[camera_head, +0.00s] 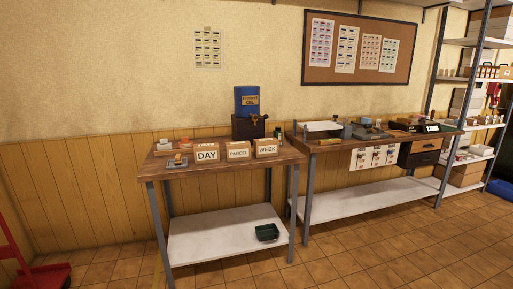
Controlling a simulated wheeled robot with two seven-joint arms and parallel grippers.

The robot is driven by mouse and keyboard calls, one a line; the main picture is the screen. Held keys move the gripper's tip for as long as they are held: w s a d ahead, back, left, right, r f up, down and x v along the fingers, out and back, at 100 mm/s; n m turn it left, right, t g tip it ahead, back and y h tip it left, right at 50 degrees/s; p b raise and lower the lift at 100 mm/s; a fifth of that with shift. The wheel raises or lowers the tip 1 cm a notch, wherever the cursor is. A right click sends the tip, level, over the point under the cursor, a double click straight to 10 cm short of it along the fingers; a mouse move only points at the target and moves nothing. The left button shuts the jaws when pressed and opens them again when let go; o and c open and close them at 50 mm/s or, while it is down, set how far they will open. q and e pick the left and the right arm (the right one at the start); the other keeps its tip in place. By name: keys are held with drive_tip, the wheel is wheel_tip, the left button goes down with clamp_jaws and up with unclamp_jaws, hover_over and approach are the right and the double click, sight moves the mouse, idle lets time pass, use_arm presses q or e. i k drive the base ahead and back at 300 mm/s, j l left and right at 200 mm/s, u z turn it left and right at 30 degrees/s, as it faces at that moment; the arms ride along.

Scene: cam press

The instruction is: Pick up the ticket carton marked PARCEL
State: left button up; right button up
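The ticket carton marked PARCEL (238,154) is a small brown carton with a white label on its front. It stands on the wooden top of the left workbench (215,169), in the camera_head view. A carton marked DAY (206,155) stands to its left and a carton marked WEEK (266,149) to its right. Neither of my grippers shows in this view.
A small tray of items (177,162) sits at the bench's left. Floor in front is clear; a red cart (38,275) stands far left.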

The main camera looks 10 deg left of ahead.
sight(235, 151)
drive_tip(key=i+j, duration=0.2)
drive_tip(key=i, duration=0.25)
drive_tip(key=i+j+z, duration=0.1)
drive_tip(key=i, duration=0.3)
drive_tip(key=i+j, duration=0.25)
drive_tip(key=i, duration=0.2)
drive_tip(key=i+j+z, duration=0.15)
drive_tip(key=i+j, duration=1.05)
